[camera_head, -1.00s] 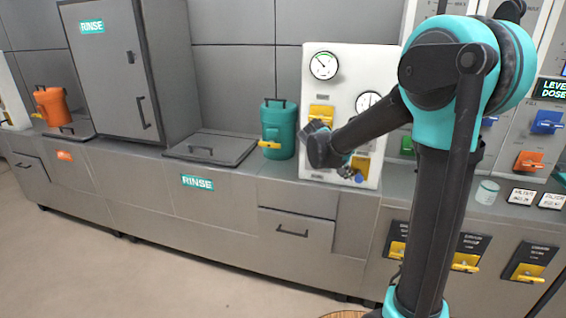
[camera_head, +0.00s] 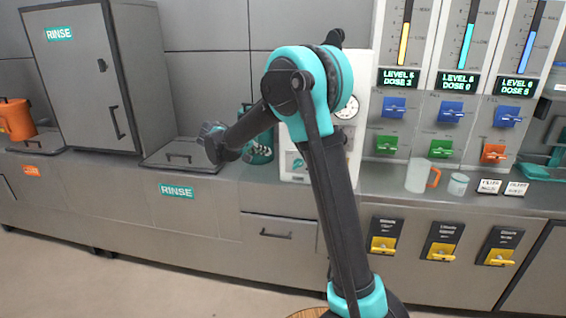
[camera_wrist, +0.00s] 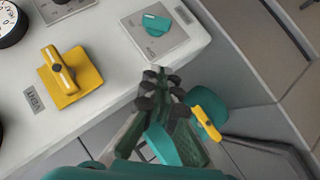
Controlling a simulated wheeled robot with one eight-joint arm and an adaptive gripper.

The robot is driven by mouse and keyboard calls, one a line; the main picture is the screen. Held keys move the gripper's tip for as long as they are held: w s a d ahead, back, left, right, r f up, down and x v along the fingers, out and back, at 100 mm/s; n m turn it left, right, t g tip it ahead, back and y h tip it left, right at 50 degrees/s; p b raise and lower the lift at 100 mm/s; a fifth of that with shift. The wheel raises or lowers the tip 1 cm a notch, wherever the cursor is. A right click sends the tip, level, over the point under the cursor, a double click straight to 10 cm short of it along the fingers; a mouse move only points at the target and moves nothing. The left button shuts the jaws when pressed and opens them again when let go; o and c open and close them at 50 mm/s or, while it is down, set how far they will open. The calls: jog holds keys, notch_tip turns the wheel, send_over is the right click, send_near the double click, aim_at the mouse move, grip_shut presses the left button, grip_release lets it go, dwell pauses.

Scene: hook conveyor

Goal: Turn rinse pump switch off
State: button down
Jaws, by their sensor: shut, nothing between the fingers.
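A white gauge panel (camera_head: 352,150) stands behind my arm, which hides much of it in the head view. A teal knob (camera_head: 298,163) shows low on its left side. In the wrist view a teal knob (camera_wrist: 156,24) sits on a grey plate near the panel's edge, and a yellow switch (camera_wrist: 60,72) on a yellow plate is to its left. I cannot read which is the rinse pump switch. My gripper (camera_wrist: 160,90) is shut and empty, just off the panel edge, apart from both switches. In the head view my gripper (camera_head: 210,140) points left, by the teal canister.
The teal canister (camera_head: 258,150) stands left of the panel, partly hidden; its yellow lever (camera_wrist: 210,122) is close beside my gripper. A grey lid (camera_head: 185,153) and the RINSE cabinet (camera_head: 85,85) are farther left. A clear jug (camera_head: 418,176) stands on the counter at right.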

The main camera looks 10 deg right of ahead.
jog(key=shift+s+d+f+x, duration=0.15)
jog(key=shift+s+f+x, duration=0.2)
jog(key=shift+x, duration=1.8)
jog(key=shift+s+d+f+x, duration=0.15)
jog(key=shift+s+x, duration=0.3)
jog(key=shift+x, duration=1.65)
jog(key=shift+s+d+f+x, duration=0.15)
jog(key=shift+s+x, duration=0.3)
jog(key=shift+x, duration=1.7)
